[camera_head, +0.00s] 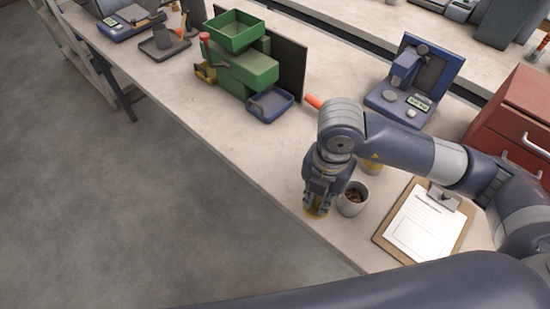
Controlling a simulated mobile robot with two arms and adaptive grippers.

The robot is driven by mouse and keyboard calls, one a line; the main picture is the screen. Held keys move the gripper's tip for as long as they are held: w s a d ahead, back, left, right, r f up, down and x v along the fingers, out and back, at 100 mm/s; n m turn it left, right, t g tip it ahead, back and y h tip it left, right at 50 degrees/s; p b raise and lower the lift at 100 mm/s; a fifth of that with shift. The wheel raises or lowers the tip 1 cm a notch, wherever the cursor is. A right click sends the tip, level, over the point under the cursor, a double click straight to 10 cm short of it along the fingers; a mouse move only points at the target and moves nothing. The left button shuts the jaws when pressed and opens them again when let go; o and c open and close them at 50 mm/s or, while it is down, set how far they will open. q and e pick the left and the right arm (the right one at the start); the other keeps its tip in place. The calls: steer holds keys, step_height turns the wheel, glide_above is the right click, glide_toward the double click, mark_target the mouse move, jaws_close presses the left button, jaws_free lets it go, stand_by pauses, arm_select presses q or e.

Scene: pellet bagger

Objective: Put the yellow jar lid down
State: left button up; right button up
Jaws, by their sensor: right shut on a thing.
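My right gripper (318,203) points down near the front edge of the bench and is shut on the yellow jar lid (316,213). Only a rim of the lid shows below the fingers. I cannot tell whether it touches the bench top. A light grey cup (351,204) with dark contents stands just right of the gripper. A yellowish round thing (373,167), partly hidden by my right arm, stands behind the cup; it may be a jar. My left gripper is out of the picture.
A clipboard (381,237) with paper lies right of the cup. A blue device (435,70) and a red drawer cabinet (500,125) stand behind. The bench (245,150) between tray and gripper is clear.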

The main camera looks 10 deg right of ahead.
steer(key=shift+a+m, duration=0.1)
steer(key=shift+m, duration=0.2)
steer(key=shift+w+a, duration=0.1)
steer(key=shift+w, duration=0.1)
steer(key=w+p, duration=0.1)
steer(key=w, duration=0.4)
steer(key=w+f+p, duration=0.1)
steer(key=w+p, duration=0.1)
steer(key=w, duration=0.3)
steer(key=w+p, duration=0.1)
steer(key=w, duration=0.4)
steer(key=shift+w+a+f+p, duration=0.1)
steer(key=shift+a+f+p, duration=0.15)
steer(key=shift+f+p, duration=0.1)
steer(key=shift+w, duration=0.15)
step_height(320, 180, down, 3)
steer(key=shift+p, duration=0.85)
steer(key=shift+f, duration=0.25)
steer(key=shift+f, duration=0.1)
